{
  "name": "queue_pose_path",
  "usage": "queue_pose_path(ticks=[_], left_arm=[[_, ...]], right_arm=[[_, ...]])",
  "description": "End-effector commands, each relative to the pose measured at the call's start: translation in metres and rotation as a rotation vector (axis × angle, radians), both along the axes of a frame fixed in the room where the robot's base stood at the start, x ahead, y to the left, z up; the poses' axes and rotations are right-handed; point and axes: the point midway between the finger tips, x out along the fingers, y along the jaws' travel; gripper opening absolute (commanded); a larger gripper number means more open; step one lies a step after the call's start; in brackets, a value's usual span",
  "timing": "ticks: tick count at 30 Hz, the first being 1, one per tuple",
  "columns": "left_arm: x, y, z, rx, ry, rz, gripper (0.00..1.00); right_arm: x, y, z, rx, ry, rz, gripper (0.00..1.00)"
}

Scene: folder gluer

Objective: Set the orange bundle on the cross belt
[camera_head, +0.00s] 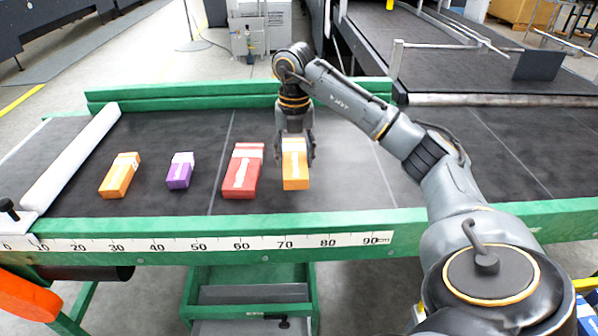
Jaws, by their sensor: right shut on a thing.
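An orange bundle (296,177) with a pale band is between the fingers of my right gripper (296,158), at the right end of a row of bundles. The gripper points down and is shut on this bundle, hiding part of its top. The bundle is at or just above the dark belt (345,190); I cannot tell whether it touches. A second orange bundle (118,180) lies at the left end of the row. My left gripper is not in view.
A red bundle (241,178) and a purple bundle (179,175) lie on the belt to the left. Green rails (400,232) with a centimetre scale (222,243) edge the belt. A white roller (75,155) lies at left. Another dark conveyor (450,60) stands behind right.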

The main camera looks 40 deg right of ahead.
Motion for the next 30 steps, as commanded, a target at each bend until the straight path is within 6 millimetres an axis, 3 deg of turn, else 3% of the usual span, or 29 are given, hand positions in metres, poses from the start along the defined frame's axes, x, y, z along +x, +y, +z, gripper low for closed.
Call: queue_pose_path(ticks=[6, 13, 19, 30], left_arm=[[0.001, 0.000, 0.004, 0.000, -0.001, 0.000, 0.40], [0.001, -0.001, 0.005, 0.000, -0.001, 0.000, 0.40], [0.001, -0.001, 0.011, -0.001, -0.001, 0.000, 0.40], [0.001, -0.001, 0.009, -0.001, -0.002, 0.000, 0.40]], right_arm=[[0.012, -0.021, -0.029, 0.000, 0.000, -0.001, 0.16], [0.018, -0.030, -0.041, -0.001, 0.000, 0.000, 0.16], [0.018, -0.031, -0.069, -0.002, 0.001, 0.001, 0.16], [0.019, -0.031, -0.076, -0.002, -0.002, 0.001, 0.16]])
